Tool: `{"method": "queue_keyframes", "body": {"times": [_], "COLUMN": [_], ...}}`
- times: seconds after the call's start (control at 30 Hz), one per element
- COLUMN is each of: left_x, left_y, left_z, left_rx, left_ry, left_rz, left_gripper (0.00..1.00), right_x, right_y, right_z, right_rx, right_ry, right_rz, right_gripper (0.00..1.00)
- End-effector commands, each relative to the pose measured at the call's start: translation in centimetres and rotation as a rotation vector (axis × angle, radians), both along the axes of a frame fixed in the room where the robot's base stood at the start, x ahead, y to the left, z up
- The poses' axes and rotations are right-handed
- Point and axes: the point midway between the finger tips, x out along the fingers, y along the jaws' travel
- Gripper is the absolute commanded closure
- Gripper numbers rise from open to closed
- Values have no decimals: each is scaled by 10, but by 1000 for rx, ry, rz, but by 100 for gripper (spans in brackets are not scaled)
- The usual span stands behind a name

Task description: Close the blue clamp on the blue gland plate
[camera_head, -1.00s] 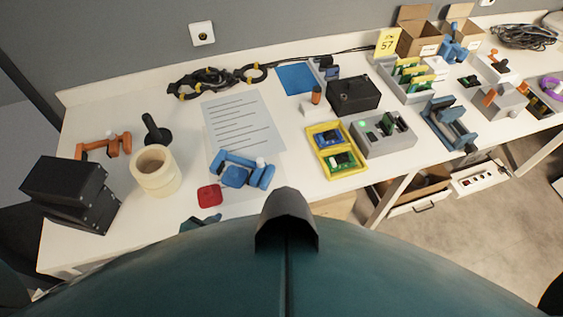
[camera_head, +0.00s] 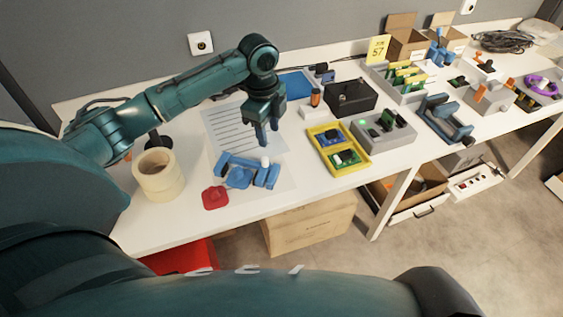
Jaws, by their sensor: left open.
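The blue clamp (camera_head: 263,176) and a blue block-like part (camera_head: 239,178), apparently the gland plate, sit together on a white sheet near the table's front. A white knob (camera_head: 265,161) shows on the clamp's far side. I cannot tell the clamp's lever position for sure. My left gripper (camera_head: 268,141) is open and empty, fingers pointing down, just above and behind the clamp near the white knob. It appears apart from the clamp. My right gripper is not in view.
A red part (camera_head: 215,197) lies in front of the clamp, and a tape roll (camera_head: 158,175) stands to its left. A yellow tray (camera_head: 339,148) and a grey box (camera_head: 384,134) are to its right. A black box (camera_head: 351,97) stands behind them. My left arm covers the table's left part.

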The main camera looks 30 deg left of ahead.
Motion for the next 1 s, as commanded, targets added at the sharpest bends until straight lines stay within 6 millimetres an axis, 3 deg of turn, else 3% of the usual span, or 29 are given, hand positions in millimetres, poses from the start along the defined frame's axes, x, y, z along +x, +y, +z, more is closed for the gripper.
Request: {"method": "queue_keyframes", "body": {"times": [0.13,0.27,0.43,0.8,1.0], "left_x": [0,-2,-2,-2,-2], "left_y": [21,24,24,23,23], "left_z": [23,23,0,-76,-98], "left_rx": [37,42,42,42,41], "left_ry": [43,58,59,56,55], "left_rz": [-41,-53,-51,-50,-51], "left_gripper": [59,59,59,59,59], "right_x": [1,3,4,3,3], "right_y": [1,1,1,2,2], "right_z": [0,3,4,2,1], "right_rx": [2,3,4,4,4], "right_ry": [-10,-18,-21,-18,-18], "right_rz": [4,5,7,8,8], "right_gripper": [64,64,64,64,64]}}
